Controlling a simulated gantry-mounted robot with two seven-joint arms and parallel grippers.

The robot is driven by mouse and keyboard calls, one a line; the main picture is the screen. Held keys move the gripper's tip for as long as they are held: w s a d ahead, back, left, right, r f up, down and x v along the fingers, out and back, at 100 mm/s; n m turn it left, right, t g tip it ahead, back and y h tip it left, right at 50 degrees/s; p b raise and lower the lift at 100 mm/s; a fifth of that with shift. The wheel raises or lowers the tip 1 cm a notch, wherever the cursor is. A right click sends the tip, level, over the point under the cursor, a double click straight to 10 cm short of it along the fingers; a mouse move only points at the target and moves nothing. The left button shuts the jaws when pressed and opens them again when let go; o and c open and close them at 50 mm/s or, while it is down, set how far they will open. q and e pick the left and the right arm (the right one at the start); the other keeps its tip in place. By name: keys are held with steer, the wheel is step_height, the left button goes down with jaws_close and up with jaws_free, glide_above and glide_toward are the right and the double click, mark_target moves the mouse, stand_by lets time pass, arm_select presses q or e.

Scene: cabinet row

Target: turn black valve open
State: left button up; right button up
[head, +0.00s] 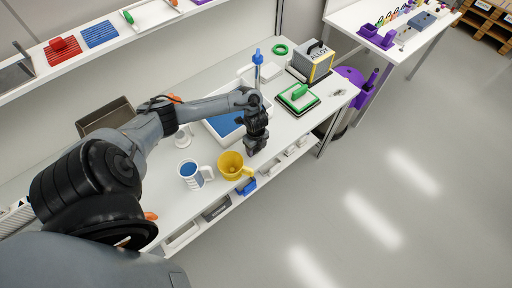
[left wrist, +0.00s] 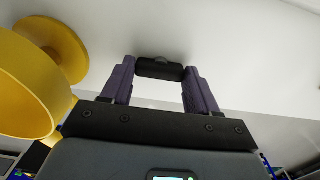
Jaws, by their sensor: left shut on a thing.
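My left gripper (head: 254,148) reaches down to the front part of the white bench, just right of the yellow cup. In the left wrist view its two purple-grey fingers (left wrist: 160,75) are closed on the sides of a small black part, which I take as the black valve (left wrist: 160,68). The valve lies between the fingertips against the white surface. In the head view the gripper hides the valve, so its turn angle cannot be told. My right gripper is not in view.
The yellow cup (head: 232,165) stands close to the gripper; it also shows in the left wrist view (left wrist: 30,85). A white and blue mug (head: 192,175) is left of it.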

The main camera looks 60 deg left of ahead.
arm_select(q)
steer(key=shift+r+n+p, duration=0.25)
steer(key=shift+n+p, duration=0.25)
steer(key=shift+p, duration=0.5)
steer(key=n+p, duration=0.9)
steer(key=p, duration=0.2)
steer(key=shift+d, duration=0.1)
steer(key=n+p, duration=0.3)
steer(key=n, duration=0.1)
steer(key=shift+n, duration=0.4)
steer(key=shift+f+n+p, duration=0.1)
steer(key=shift+n+p, duration=0.55)
steer(key=shift+n, duration=0.85)
steer(key=shift+f, duration=0.1)
steer(key=o, duration=1.1)
steer(key=shift+c, duration=0.2)
